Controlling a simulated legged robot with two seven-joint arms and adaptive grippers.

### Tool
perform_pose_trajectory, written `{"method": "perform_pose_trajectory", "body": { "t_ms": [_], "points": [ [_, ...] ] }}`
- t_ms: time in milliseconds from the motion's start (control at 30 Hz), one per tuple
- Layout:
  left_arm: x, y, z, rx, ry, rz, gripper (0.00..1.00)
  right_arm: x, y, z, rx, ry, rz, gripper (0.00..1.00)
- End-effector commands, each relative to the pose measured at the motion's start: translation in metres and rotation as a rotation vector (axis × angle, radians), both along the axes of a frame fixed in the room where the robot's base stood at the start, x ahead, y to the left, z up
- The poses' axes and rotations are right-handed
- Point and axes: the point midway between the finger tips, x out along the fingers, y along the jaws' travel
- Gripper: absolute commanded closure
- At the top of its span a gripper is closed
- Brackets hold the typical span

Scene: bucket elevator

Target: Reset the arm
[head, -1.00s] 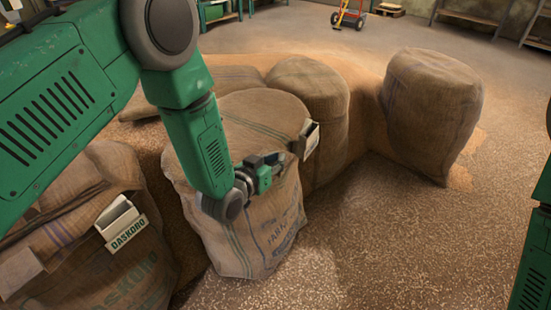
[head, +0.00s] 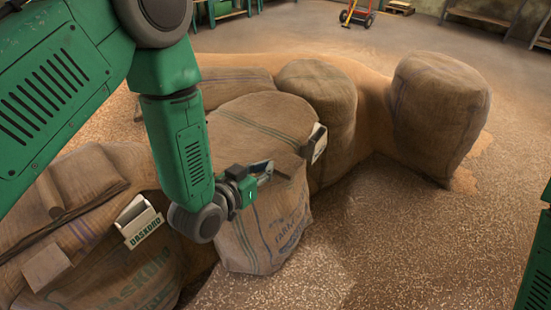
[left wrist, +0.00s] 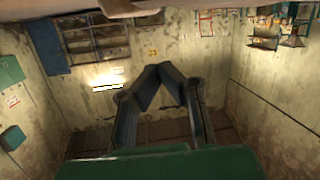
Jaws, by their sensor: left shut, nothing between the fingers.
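My left gripper (head: 274,171) is in front of the near face of a burlap sack (head: 262,120) in the middle of the head view. Its fingers point right and are shut and empty; I cannot tell whether they touch the sack. In the left wrist view the two dark fingers (left wrist: 165,72) come together at their tips, with only walls and shelves behind them. My right gripper is not in view; only a green part of my right arm shows at the right edge of the head view.
A white labelled box (head: 138,222) sits on the left sack (head: 140,280). A second box (head: 316,144) is at the middle sack's right edge. More sacks (head: 318,90) (head: 438,115) stand behind. A hand truck (head: 357,14) is far back. The grain-strewn floor (head: 400,240) at right is open.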

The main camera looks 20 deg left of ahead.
Motion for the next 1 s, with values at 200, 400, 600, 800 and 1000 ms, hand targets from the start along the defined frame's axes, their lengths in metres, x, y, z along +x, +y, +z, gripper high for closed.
{"method": "perform_pose_trajectory", "body": {
  "t_ms": [200,400,600,800,1000],
  "points": [
    [-0.007,0.003,0.002,0.001,0.001,0.001,1.00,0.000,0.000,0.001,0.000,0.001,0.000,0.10],
    [-0.038,0.019,-0.043,0.063,0.191,0.020,1.00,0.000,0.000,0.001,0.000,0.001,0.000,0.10],
    [-0.141,0.064,-0.128,0.195,0.659,0.071,1.00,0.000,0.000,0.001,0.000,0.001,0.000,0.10],
    [-0.251,0.102,-0.164,0.292,1.062,0.123,1.00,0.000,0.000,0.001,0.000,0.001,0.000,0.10],
    [-0.304,0.118,-0.167,0.330,1.246,0.149,1.00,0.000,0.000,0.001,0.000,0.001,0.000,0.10]
  ]
}}
